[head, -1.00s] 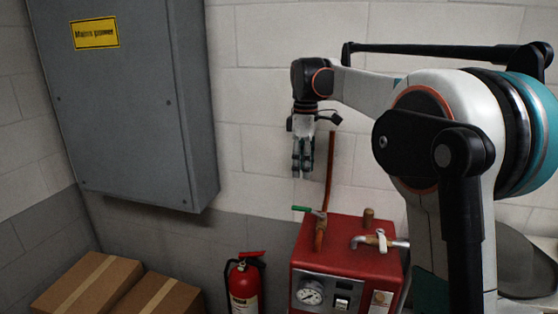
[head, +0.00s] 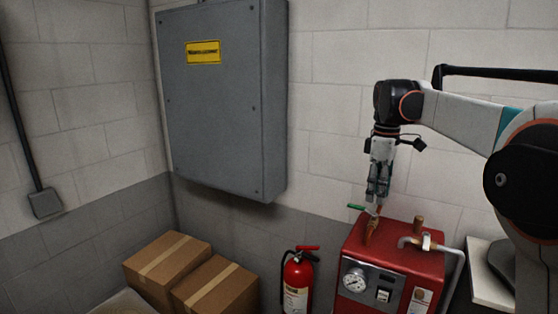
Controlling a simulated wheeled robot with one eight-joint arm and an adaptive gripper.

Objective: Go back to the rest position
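My gripper (head: 376,198) hangs from the end of my arm, pointing down, in the right half of the head view. It appears just above the green-handled valve (head: 357,207) on top of the red machine (head: 395,258). Its fingers look close together with nothing visible between them, but I cannot tell whether they are fully shut. I cannot tell whether the gripper touches the valve or pipe behind it.
A grey mains power box (head: 222,100) is on the wall at left. Cardboard boxes (head: 167,257) and a red fire extinguisher (head: 298,280) stand below it. A white surface (head: 490,275) is right of the machine. A wall switch (head: 45,203) is at far left.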

